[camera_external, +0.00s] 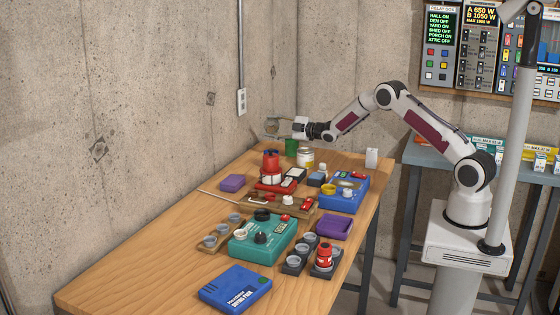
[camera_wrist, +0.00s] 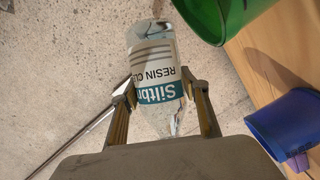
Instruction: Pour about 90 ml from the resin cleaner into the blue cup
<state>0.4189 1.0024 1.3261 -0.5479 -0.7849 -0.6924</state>
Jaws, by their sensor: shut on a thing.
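The resin cleaner, a clear bottle with a white and teal label (camera_wrist: 155,75), is between the two fingers of my gripper (camera_wrist: 160,86) in the wrist view. Its label lettering appears upside down there. In the external view my gripper (camera_external: 285,127) holds the bottle (camera_external: 271,125) up in the air above the far end of the bench, near the wall. The blue cup (camera_wrist: 285,122) shows at the right of the wrist view, apart from the bottle. I cannot pick out the blue cup with certainty in the external view. No liquid stream is visible.
A green cup (camera_wrist: 222,15) is close to the bottle; it also stands on the bench in the external view (camera_external: 291,147). A pale can (camera_external: 306,158) and a white block (camera_external: 372,157) stand nearby. Several devices and trays crowd the wooden bench (camera_external: 150,265); its near left is clear.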

